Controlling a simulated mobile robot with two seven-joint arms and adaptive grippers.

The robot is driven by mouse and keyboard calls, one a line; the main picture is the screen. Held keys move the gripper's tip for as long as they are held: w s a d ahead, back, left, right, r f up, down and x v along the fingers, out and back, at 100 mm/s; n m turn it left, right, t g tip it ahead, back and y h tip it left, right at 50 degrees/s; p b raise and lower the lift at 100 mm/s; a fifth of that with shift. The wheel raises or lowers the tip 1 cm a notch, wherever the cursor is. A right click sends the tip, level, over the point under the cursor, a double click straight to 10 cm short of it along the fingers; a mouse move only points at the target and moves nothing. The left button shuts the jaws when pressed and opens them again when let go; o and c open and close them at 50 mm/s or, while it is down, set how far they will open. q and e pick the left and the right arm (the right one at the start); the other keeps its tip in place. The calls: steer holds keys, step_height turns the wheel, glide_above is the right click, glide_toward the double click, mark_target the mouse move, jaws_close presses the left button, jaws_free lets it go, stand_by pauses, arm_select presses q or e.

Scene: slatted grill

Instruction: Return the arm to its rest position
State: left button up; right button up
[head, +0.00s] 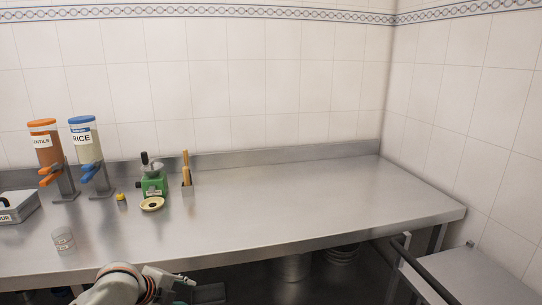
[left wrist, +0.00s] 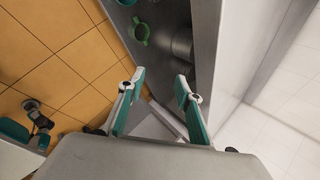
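My left arm (head: 118,284) shows at the bottom of the head view, bent in front of the counter's front edge. Its gripper end (head: 168,281) points to the right, low and partly cut off by the frame. In the left wrist view my left gripper (left wrist: 160,79) has its two green and grey fingers spread apart with nothing between them. My right arm and gripper are in neither view.
The steel counter (head: 300,205) is bare in its middle and right. At the left stand two dispensers (head: 46,150) (head: 86,145), a green device (head: 154,184) and a clear cup (head: 63,240). A dark rail (head: 425,270) and lower steel surface (head: 475,280) are at right.

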arm_select(q)
steer(key=s+d+f+n+t+h, duration=0.1)
steer(key=s+d+f+n, duration=0.3)
steer(key=s+f+n, duration=0.4)
steer(key=s+a+f+n+t+y, duration=0.1)
steer(key=s+f+n, duration=0.4)
steer(key=s, duration=0.5)
steer(key=s+f+n+y, duration=0.1)
steer(key=s+f+n, duration=0.4)
steer(key=s, duration=0.6)
step_height(320, 180, down, 2)
steer(key=shift+a+f+n+t, duration=0.1)
steer(key=shift+a+n+t, duration=0.2)
steer(key=shift+a+t, duration=0.1)
steer(key=shift+s, duration=0.1)
steer(key=shift+c, duration=0.3)
steer(key=shift+c, duration=0.6)
